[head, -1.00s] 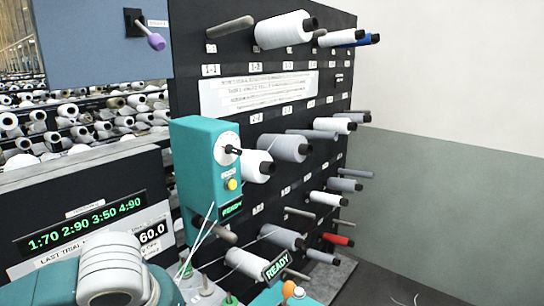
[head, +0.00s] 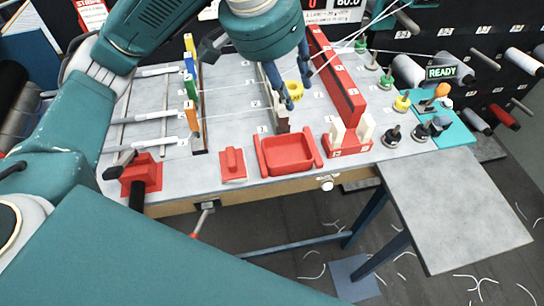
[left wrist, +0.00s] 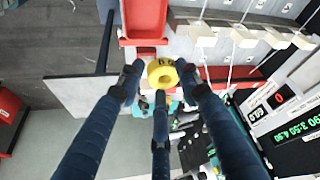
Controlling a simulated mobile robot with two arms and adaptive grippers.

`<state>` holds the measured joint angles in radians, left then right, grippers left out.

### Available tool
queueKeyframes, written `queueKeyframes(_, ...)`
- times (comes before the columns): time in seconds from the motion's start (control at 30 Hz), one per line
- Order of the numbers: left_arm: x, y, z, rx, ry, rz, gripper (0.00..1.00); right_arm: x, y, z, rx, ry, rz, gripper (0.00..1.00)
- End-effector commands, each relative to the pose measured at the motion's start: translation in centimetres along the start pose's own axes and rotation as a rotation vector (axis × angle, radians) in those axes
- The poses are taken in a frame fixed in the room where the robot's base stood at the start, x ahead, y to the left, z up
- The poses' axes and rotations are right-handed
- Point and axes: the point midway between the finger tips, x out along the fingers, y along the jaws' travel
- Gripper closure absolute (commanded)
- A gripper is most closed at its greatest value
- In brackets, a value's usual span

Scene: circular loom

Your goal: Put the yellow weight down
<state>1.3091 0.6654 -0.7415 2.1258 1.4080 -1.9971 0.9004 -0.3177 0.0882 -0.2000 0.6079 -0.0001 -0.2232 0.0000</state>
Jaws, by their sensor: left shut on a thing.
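My right gripper is in neither current view.
A red tray (head: 288,155) stands at the front table edge, with a long red upright bar (head: 337,80) to the right of the weight. Colored tags on slotted rails (head: 192,90) stand left. Small pegged pieces (head: 402,103) stand right. A lower grey shelf (head: 455,215) is bare.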

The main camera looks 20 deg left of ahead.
Motion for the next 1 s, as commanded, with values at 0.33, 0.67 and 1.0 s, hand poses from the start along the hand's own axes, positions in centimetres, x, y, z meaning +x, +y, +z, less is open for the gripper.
queueKeyframes(0.33,8.7,-0.4,3.8,-0.002,-0.008,-0.001,0.97,0.4,-0.3,-4.6,0.005,0.065,-0.004,0.6)
queueKeyframes(0.67,13.3,-0.6,5.4,-0.001,-0.001,-0.001,0.97,0.6,-1.2,-1.4,0.006,0.019,-0.013,0.6)
queueKeyframes(1.0,17.1,-0.7,7.0,-0.001,-0.004,0.0,0.97,0.8,-0.2,-2.2,0.003,0.031,-0.002,0.6)
